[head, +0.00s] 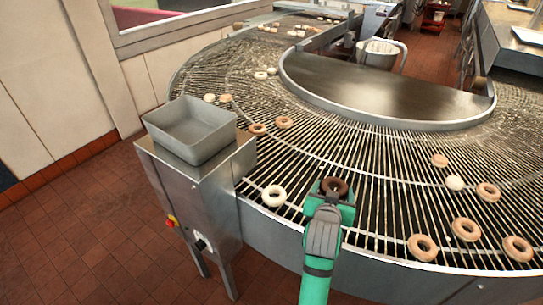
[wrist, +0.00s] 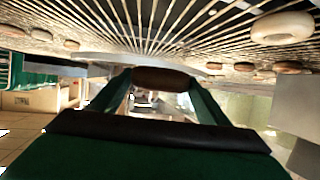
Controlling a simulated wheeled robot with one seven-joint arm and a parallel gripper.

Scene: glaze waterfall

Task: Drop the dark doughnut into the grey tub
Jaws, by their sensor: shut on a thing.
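The dark doughnut (head: 334,186) is chocolate brown and sits between the fingers of my green gripper (head: 333,190) in the head view, at the near edge of the wire conveyor. In the wrist view my gripper (wrist: 155,85) is shut on the dark doughnut (wrist: 160,77), which is seen edge-on between the two fingers. I cannot tell whether the doughnut touches the wires. The grey tub (head: 206,155) stands to the left on a metal stand. Its visible inside is empty.
The curved wire conveyor (head: 330,150) carries several other doughnuts. A white doughnut (head: 273,195) lies just left of my gripper, between it and the tub. Tan doughnuts (head: 422,246) lie to the right. The metal stand (head: 190,195) has a red button on its side.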

